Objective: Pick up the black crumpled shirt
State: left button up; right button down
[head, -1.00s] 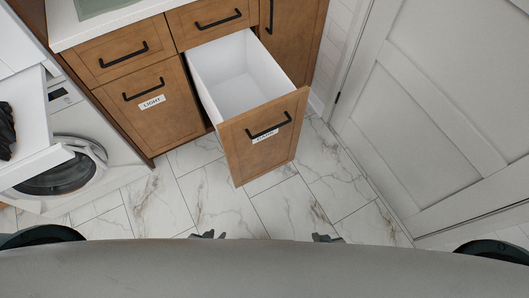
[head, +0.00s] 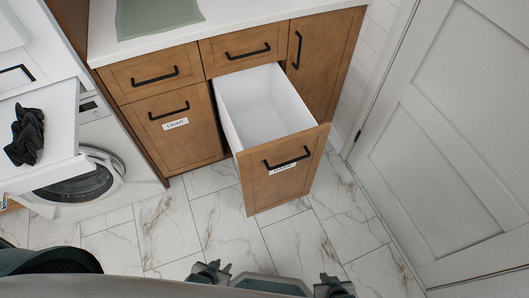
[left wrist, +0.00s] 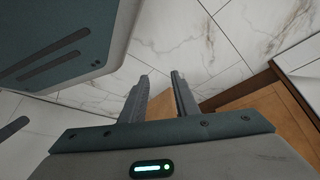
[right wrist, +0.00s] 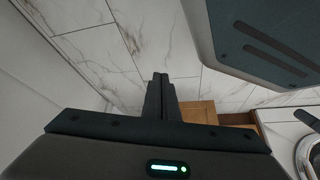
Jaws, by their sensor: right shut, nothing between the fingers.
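The black crumpled shirt (head: 25,137) lies in a small heap on a white pull-out shelf (head: 62,150) at the left of the head view. It does not show in either wrist view. My left gripper (head: 211,272) is low in the head view, well to the right of the shirt and over the floor. Its fingers stand apart with nothing between them in the left wrist view (left wrist: 160,98). My right gripper (head: 334,286) is further right, also far from the shirt. Its fingers are together and empty in the right wrist view (right wrist: 161,95).
A front-loading washer (head: 90,180) stands below the shelf. Wooden cabinets (head: 180,130) line the back, with a white-lined hamper drawer (head: 285,180) pulled out into the floor space. A white door (head: 450,130) is at the right. The marble tile floor (head: 170,225) is clear in front.

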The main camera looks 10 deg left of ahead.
aim_at(28, 131)
jog(key=u, duration=1.95)
